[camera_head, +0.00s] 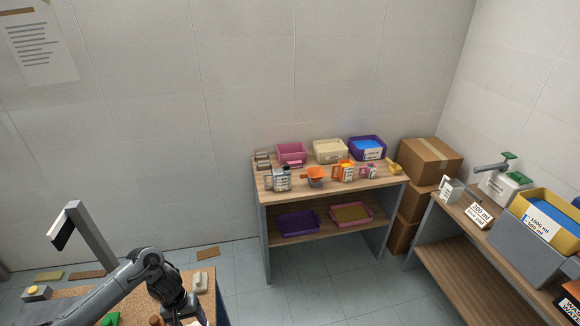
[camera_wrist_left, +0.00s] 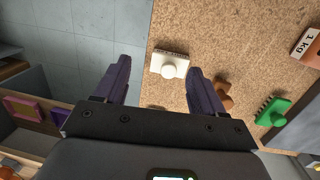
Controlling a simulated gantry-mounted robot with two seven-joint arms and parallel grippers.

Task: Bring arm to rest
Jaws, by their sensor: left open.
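My left arm (camera_head: 120,285) comes in from the lower left in the head view and bends down over a cork-topped table (camera_head: 208,306). My left gripper (camera_wrist_left: 160,85) shows in the wrist view with its two dark fingers wide apart and nothing between them that it holds. A white block with a round knob (camera_wrist_left: 169,65) lies on the cork table (camera_wrist_left: 230,35) beyond the gap between the fingertips. My right gripper is in neither view.
Near the fingers lie an orange-brown piece (camera_wrist_left: 222,90), a green brush-like piece (camera_wrist_left: 272,111) and a block labelled 1 kg (camera_wrist_left: 307,46). A wooden shelf table (camera_head: 335,190) with bins and jugs stands against the back wall. Cardboard boxes (camera_head: 430,160) stand right of it.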

